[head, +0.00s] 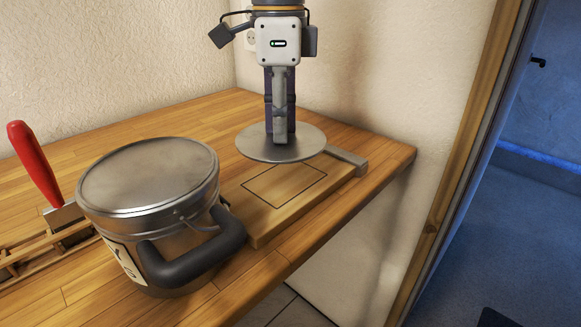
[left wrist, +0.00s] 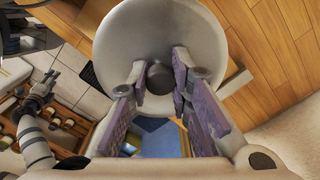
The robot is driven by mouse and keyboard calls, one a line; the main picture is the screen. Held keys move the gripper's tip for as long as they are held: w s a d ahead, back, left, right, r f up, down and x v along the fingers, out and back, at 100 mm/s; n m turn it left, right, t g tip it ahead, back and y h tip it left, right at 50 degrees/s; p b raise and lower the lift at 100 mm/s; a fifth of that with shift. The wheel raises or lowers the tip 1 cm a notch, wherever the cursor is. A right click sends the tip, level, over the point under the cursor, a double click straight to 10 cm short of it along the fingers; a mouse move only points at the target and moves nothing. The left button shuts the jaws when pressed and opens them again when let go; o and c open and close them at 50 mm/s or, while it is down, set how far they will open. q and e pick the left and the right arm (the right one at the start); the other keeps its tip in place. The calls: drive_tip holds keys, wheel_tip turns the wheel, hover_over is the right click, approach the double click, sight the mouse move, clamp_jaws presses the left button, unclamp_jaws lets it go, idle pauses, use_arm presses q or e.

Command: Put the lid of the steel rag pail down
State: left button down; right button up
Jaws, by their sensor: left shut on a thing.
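My left gripper (head: 280,130) points straight down and is shut on the lid's knob. The lid (head: 256,151) is a round, flat grey steel disc, held about level over the far part of a wooden board (head: 262,225) with a dark rectangle outlined on it. I cannot tell whether the lid touches the board. In the left wrist view the lid (left wrist: 160,25) has its dark knob (left wrist: 159,78) between the fingertips. The steel pail (head: 160,225) stands left of the board, with a round grey top and a black handle. My right gripper (left wrist: 42,92) shows small in the left wrist view.
A red-handled tool (head: 36,165) stands in a wooden rack (head: 40,250) left of the pail. A grey block (head: 346,160) lies at the board's far right end. The wooden worktop (head: 180,122) is clear behind the pail; its right edge is close to the board.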

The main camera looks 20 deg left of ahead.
sight(281, 182)
use_arm(q)
wheel_tip(281, 182, down, 7)
drive_tip(key=shift+s+r, duration=0.1)
drive_tip(key=c, duration=1.5)
unclamp_jaws()
drive_tip(key=shift+o, duration=0.2)
wheel_tip(281, 182, up, 12)
drive_tip(key=shift+r, duration=0.1)
